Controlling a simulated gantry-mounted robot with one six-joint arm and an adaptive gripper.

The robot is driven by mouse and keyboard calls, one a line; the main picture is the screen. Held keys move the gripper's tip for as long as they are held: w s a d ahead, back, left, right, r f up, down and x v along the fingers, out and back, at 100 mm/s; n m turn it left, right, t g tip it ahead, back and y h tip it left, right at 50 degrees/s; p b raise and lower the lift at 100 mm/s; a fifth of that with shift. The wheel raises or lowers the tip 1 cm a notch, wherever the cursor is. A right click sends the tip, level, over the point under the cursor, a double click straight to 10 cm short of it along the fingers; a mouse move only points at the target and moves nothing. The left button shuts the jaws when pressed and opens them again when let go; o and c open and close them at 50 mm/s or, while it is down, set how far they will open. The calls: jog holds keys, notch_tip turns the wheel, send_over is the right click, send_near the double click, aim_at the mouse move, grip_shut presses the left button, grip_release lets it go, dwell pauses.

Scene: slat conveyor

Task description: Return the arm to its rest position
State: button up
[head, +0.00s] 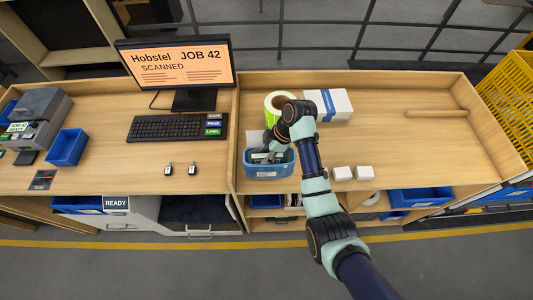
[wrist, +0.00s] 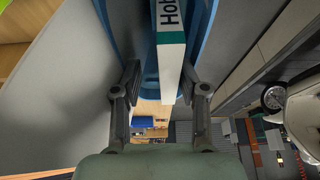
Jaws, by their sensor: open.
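My arm reaches from the lower right of the head view to a blue bin (head: 268,173) on the right-hand bench. My gripper (head: 263,152) is low at the bin, and the arm partly covers it. In the wrist view my gripper (wrist: 160,78) is open, with one finger on each side. A white box with a teal stripe and dark lettering (wrist: 171,50) stands between or just beyond the fingers, inside blue walls (wrist: 122,25). I cannot tell whether a finger touches it.
A green-white roll (head: 274,103) and a white box with a blue stripe (head: 328,104) stand behind the arm. Two small white boxes (head: 343,173) lie to its right. A monitor (head: 177,62) and keyboard (head: 178,128) are on the left bench. The right bench's far right is mostly clear.

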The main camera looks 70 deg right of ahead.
notch_tip(320, 180, up, 3)
jog(key=shift+f+p, duration=0.1)
jog(key=shift+p, duration=0.8)
jog(key=shift+f, duration=0.1)
